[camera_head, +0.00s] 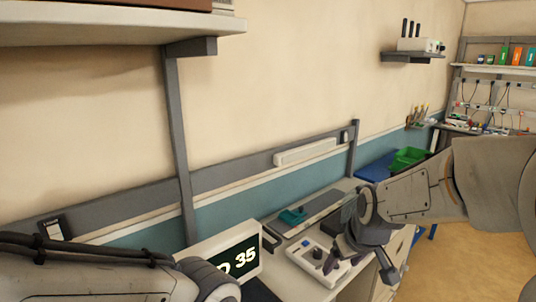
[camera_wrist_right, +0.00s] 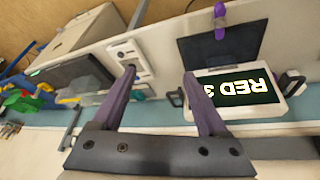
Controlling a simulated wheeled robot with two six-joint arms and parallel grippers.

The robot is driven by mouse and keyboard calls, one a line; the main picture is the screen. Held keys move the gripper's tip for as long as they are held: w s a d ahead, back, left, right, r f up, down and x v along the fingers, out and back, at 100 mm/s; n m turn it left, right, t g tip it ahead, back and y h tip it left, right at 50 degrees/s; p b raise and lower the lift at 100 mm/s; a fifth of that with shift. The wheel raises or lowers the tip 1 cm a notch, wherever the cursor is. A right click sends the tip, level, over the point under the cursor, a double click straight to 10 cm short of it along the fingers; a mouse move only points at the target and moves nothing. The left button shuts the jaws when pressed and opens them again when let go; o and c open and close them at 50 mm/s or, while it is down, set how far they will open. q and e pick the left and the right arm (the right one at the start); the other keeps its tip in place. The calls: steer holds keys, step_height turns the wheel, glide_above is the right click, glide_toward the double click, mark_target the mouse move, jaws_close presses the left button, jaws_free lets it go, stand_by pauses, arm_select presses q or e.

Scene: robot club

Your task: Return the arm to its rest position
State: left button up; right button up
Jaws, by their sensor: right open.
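My right arm comes in from the right in the head view, and its gripper (camera_head: 358,264) hangs over the front part of the bench. In the right wrist view my right gripper (camera_wrist_right: 158,78) has its two purple fingers wide apart with nothing held between them. A white panel with dark knobs (camera_head: 311,258) lies on the bench beside the gripper; in the wrist view this panel (camera_wrist_right: 129,55) is partly behind one finger. My left arm (camera_head: 100,282) crosses the lower left of the head view; its gripper is not seen there.
A white-framed display (camera_head: 232,250) reading "35" stands left of the right gripper, and shows in the wrist view as "RED 3" (camera_wrist_right: 240,90). A green bin (camera_head: 408,158) sits farther back. A shelf (camera_head: 100,30) overhangs at upper left. Open floor (camera_head: 450,255) lies right of the bench.

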steer(key=s+d+f+m+g, duration=0.2)
steer(key=s+f+m, duration=0.1)
steer(key=s+f, duration=0.65)
steer(key=s+a+r+n+g+b, duration=0.1)
steer(key=s+a+r+n, duration=0.1)
steer(key=s+a, duration=0.5)
steer(key=s+a+r+n+g+b, duration=0.1)
steer(key=s+a+r+n, duration=0.1)
steer(key=s+a+n, duration=0.3)
steer(key=s+a, duration=0.2)
steer(key=s, duration=0.1)
steer(key=shift+r+g, duration=0.3)
steer(key=shift+g, duration=0.1)
